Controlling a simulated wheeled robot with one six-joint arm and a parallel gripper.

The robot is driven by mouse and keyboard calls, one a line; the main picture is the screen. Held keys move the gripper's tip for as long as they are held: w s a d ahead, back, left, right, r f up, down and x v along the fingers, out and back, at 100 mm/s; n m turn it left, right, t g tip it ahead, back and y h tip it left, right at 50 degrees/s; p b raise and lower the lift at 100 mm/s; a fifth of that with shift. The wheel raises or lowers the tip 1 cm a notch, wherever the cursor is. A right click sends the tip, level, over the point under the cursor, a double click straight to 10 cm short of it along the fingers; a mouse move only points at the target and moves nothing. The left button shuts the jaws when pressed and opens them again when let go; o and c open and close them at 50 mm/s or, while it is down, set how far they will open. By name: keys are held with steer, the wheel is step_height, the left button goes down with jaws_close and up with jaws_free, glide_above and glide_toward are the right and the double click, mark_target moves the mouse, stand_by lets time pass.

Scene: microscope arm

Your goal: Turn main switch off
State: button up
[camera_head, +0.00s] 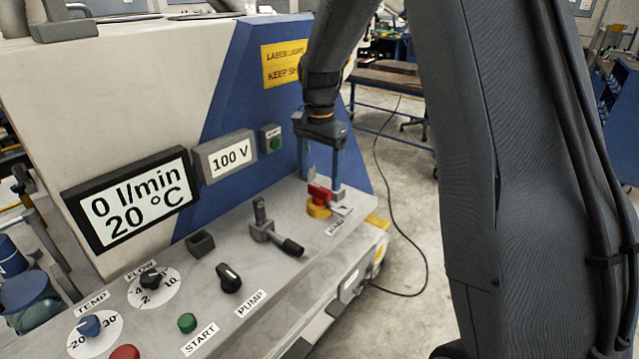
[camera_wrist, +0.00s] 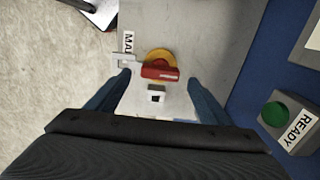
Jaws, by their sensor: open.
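The main switch (camera_head: 319,196) is a red handle on a round yellow base, at the far right end of the grey control panel. In the wrist view the red handle (camera_wrist: 160,72) lies roughly crosswise in the picture on its yellow base. My gripper (camera_head: 320,182) points down at the switch with its two blue fingers apart. In the wrist view the open fingers (camera_wrist: 158,80) show on either side of the handle. I cannot tell whether either finger touches it. A partly covered label (camera_wrist: 128,42) reads "MAI".
A grey metal tab with a hole (camera_wrist: 125,60) and a small square block (camera_wrist: 157,96) sit close to the switch. A black-handled lever (camera_head: 275,236) and a pump knob (camera_head: 229,278) stand to the left. The display (camera_head: 230,156) reads 100 V. A green READY button (camera_wrist: 276,114) is nearby.

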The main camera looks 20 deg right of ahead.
mark_target(319, 187)
steer(key=shift+f+p, duration=0.4)
steer(key=shift+f, duration=1.55)
steer(key=c, duration=1.5)
steer(key=shift+a, duration=0.1)
